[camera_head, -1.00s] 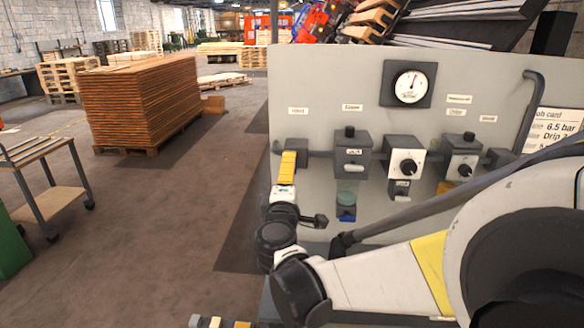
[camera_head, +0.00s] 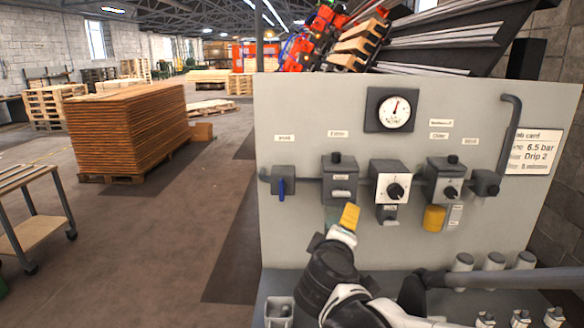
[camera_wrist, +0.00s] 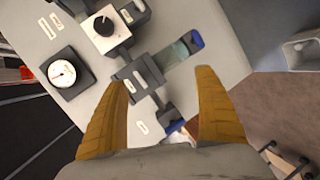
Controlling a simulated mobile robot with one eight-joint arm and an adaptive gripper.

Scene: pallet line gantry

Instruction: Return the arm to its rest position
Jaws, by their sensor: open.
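My gripper (camera_head: 349,216) has yellow fingers and is low in front of the grey panel (camera_head: 300,228) in the head view. It stands below the boxy filter unit and hides part of that unit's bowl. In the wrist view my gripper (camera_wrist: 160,98) is open, with its two fingers spread apart and nothing between them. The panel's filter unit (camera_wrist: 137,75), with a greenish bowl and blue end, lies beyond the fingertips. My arm comes up from the bottom of the head view.
The panel carries a gauge (camera_head: 395,109), a regulator knob (camera_head: 395,190), a lubricator with a yellow bowl (camera_head: 433,218) and a blue-handled valve (camera_head: 282,187). White cups (camera_head: 494,262) stand at lower right. A cart (camera_head: 30,215) is left; the floor between is clear.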

